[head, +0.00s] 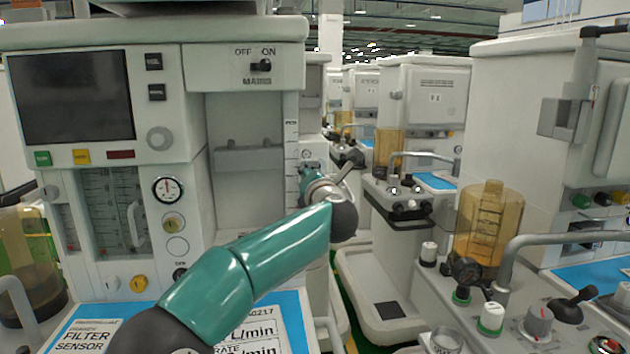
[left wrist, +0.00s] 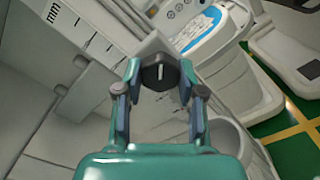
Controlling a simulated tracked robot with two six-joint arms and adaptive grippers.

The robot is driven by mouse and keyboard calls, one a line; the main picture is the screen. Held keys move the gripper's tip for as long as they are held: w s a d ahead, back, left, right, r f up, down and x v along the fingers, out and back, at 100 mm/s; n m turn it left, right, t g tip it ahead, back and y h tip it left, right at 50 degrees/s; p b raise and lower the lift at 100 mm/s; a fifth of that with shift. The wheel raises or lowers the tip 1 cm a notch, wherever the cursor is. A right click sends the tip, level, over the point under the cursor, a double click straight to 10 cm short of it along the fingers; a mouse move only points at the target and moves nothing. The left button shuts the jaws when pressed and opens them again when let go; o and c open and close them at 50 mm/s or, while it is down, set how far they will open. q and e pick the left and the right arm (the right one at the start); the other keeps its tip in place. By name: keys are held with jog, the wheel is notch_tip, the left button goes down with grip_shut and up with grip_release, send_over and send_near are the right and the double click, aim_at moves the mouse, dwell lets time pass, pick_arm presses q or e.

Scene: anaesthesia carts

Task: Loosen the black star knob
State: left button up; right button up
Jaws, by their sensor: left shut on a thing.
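The black star knob (left wrist: 160,76) shows in the left wrist view as a dark round knob with a short white line on its face. It sits on the side of a pale grey cart post. My left gripper (left wrist: 160,69) has one finger on each side of the knob and is shut on it. In the head view my left gripper (head: 312,182) is at the right edge of the near cart, partly behind my own wrist. The knob is hidden in that view. My right gripper is in neither view.
The near anaesthesia cart (head: 240,70) fills the left, with a blue work surface (head: 292,318) below. Another cart (head: 530,150) stands at the right, with an amber canister (head: 488,225) and a bent grey rail. More carts line the aisle behind. Green floor with yellow lines shows beside the cart.

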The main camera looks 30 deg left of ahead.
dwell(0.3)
pick_arm(q)
jog(key=o, duration=1.1)
jog(key=shift+s, duration=0.1)
jog(key=v, duration=1.1)
jog(key=shift+s+d, duration=0.3)
